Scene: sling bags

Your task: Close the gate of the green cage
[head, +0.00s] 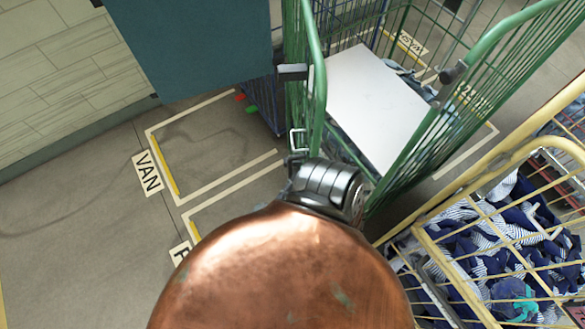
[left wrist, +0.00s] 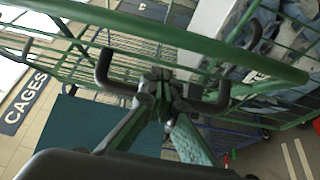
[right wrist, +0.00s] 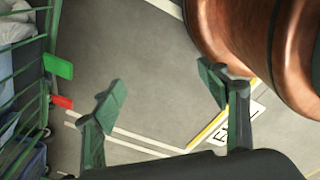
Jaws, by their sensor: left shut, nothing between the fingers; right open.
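The green cage (head: 400,165) stands at the upper middle of the head view, with a white board (head: 380,95) inside. Its green tube frames rise at left (head: 318,75) and right; the near side between them looks open. I cannot tell for sure which panel is the gate. In the left wrist view my left gripper (left wrist: 160,82) is shut and empty, its tips just below a thick green tube (left wrist: 190,38). Black hooked parts lie on both sides of the tips. In the right wrist view my right gripper (right wrist: 162,92) is open and empty above bare floor.
A yellow cage (head: 480,215) of blue and striped cloth stands at right. A blue panel (head: 195,45) is at upper left. Marked floor with a VAN label (head: 147,172) is clear at left. Red (right wrist: 62,102) and green (right wrist: 58,66) tags hang beside the right gripper.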

